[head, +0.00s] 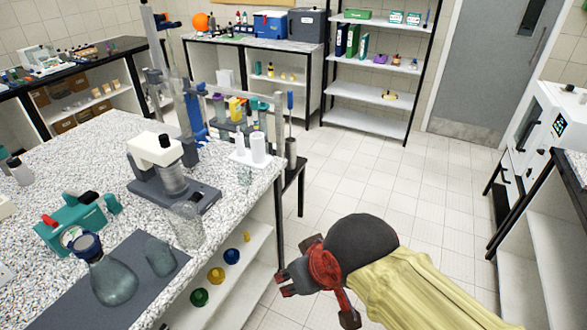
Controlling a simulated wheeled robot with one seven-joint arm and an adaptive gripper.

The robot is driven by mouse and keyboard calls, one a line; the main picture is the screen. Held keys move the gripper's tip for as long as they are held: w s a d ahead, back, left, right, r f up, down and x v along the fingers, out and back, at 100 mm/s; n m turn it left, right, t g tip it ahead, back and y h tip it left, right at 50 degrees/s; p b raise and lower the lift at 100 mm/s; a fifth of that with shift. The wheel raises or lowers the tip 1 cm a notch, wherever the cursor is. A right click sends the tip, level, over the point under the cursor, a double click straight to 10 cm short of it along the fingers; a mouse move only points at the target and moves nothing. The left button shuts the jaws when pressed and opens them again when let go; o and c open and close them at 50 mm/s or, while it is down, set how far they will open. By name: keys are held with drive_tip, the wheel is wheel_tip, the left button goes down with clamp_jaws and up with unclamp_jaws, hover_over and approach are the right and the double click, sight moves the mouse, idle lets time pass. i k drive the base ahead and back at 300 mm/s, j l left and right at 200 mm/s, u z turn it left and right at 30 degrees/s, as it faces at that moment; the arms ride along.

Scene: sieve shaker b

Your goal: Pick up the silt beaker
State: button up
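No label is readable, so I cannot tell for sure which vessel is the silt beaker. A clear glass beaker (187,225) stands upright on the speckled bench, right of a dark mat (62,311). A smaller greyish glass vessel (160,257) stands on the mat, beside a blue-capped round flask (113,280). Another small glass vessel (245,178) stands near the bench's right edge. My gripper (316,284) is over the floor, right of the bench and apart from all these vessels. Its fingers look spread and empty.
The bench (60,170) has a shelf below with small coloured items. The tiled floor (370,165) is clear.

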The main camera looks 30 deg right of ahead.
sight(245, 177)
drive_tip(key=z, duration=0.15)
drive_tip(key=i+l+z, duration=0.3)
drive_tip(key=i+l, duration=0.65)
drive_tip(key=i, duration=0.1)
